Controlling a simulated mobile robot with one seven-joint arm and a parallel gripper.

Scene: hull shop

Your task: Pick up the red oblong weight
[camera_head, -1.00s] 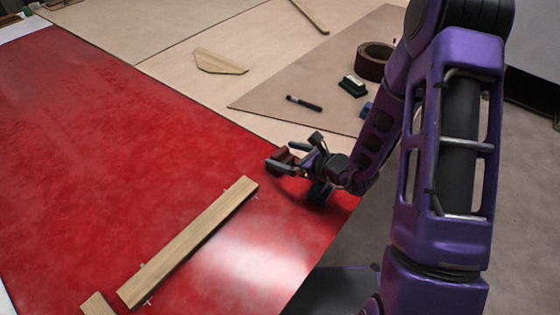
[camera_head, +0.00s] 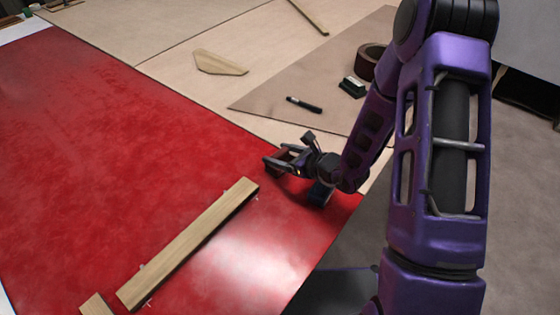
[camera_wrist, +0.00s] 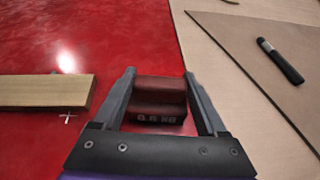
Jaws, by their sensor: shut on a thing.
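The red oblong weight (camera_wrist: 160,97) is a dark red block marked with a mass label that looks like "0.5 kg" in the wrist view. It sits between the two fingers of my gripper (camera_wrist: 160,88), which is shut on it. In the head view my gripper (camera_head: 280,160) is low over the right edge of the red sheet (camera_head: 110,130). The weight is mostly hidden there by the fingers. I cannot tell whether it touches the sheet.
A wooden batten (camera_head: 190,243) lies on the red sheet left of my gripper. A black marker (camera_head: 304,104), a dark block (camera_head: 352,87) and a brown tape roll (camera_head: 370,62) lie beyond.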

